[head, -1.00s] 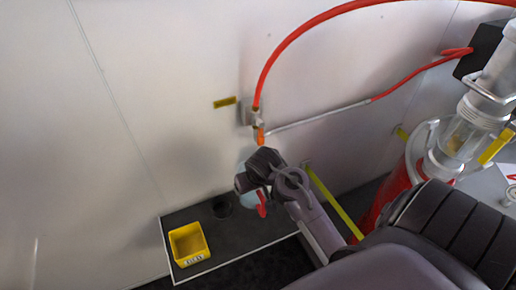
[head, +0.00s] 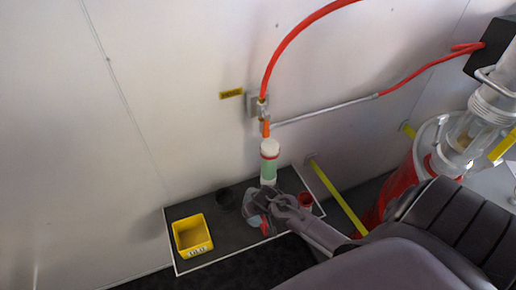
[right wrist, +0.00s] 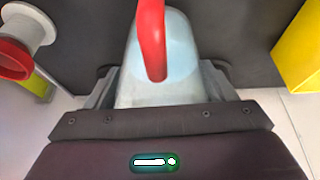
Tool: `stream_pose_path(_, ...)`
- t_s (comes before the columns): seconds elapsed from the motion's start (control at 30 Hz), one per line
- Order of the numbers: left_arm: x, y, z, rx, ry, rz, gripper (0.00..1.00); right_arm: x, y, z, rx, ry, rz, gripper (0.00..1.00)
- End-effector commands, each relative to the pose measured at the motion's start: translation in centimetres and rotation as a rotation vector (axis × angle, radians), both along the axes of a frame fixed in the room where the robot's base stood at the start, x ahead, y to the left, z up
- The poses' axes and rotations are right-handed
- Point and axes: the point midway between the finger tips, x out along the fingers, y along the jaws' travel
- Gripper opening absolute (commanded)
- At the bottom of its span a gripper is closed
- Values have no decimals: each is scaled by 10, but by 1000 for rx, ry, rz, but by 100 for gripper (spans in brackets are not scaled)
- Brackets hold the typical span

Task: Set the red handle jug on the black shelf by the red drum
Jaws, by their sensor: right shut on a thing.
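The jug (head: 254,221) is pale and translucent with a red handle (head: 265,228). It is low over the black shelf (head: 228,238), partly hidden by my right gripper (head: 257,205); whether it touches the shelf I cannot tell. In the right wrist view the jug (right wrist: 180,70) sits between the fingers of my right gripper (right wrist: 162,92), its red handle toward the camera. The right gripper is shut on it. The red drum (head: 397,185) stands at the right. My left gripper is not in view.
A yellow bin (head: 192,236) stands on the shelf's left part. A green bottle with a pale top (head: 269,165) stands behind the gripper, under the orange-tipped hose (head: 266,128). A red-rimmed cup (head: 305,202) is to its right. A yellow bar (head: 335,198) slants before the drum.

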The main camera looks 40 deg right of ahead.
Motion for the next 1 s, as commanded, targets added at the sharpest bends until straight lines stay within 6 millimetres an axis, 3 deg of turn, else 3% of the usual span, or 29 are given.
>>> stream_pose_path(0.43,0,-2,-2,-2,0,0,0,1,0,-8,0,-3,-1,43)
stream_pose_path(0.47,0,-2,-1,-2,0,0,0,0,0,-8,0,-2,0,81)
stream_pose_path(0.6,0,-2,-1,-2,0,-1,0,0,0,-8,0,-1,0,99)
stream_pose_path(1.0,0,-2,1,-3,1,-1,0,-2,1,0,1,-1,0,99)
